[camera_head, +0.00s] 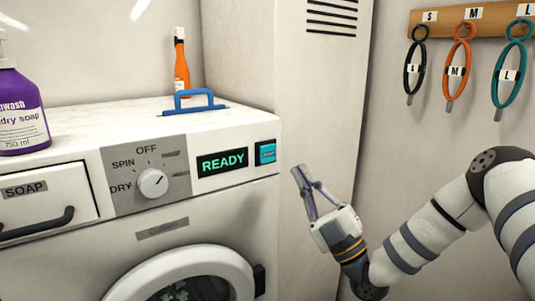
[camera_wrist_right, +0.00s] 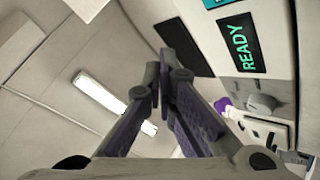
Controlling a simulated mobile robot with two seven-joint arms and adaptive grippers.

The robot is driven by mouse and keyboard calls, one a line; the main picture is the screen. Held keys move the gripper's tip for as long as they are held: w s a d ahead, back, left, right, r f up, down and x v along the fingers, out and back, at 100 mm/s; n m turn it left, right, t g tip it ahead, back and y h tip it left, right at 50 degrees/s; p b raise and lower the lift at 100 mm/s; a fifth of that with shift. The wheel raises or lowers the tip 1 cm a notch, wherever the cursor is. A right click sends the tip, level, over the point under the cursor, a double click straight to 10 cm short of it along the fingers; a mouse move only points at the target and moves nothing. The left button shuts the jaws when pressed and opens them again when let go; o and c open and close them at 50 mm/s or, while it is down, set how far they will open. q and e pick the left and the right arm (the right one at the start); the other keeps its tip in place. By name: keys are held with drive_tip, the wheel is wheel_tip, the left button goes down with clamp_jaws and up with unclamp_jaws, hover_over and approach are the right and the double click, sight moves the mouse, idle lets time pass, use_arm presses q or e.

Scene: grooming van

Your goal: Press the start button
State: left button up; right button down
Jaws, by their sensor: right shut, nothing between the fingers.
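The start button (camera_head: 266,153) is a teal square in a black frame at the right end of the washing machine's front panel in the head view. Its teal edge also shows at the top of the right wrist view (camera_wrist_right: 216,3). Left of it, a black display (camera_head: 222,162) reads READY in green. My right gripper (camera_head: 300,172) is shut and empty, to the right of the button and apart from it, fingertips pointing up. My left gripper is not in view.
The dial (camera_head: 152,183) and soap drawer (camera_head: 45,202) are left on the panel. A purple soap bottle (camera_head: 20,112), an orange bottle (camera_head: 181,65) and a blue-handled tool (camera_head: 195,103) stand on top. Collars (camera_head: 459,72) hang on the right wall.

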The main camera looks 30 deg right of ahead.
sight(268, 154)
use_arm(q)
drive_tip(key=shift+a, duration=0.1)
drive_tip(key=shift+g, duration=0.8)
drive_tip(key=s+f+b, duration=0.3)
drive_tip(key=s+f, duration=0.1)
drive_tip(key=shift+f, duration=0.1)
use_arm(e)
drive_tip(key=w, duration=0.8)
drive_tip(key=shift+w+a, duration=0.4)
drive_tip(key=shift+w, duration=0.1)
use_arm(q)
drive_tip(key=shift+b, duration=0.3)
use_arm(e)
drive_tip(key=shift+w, duration=0.35)
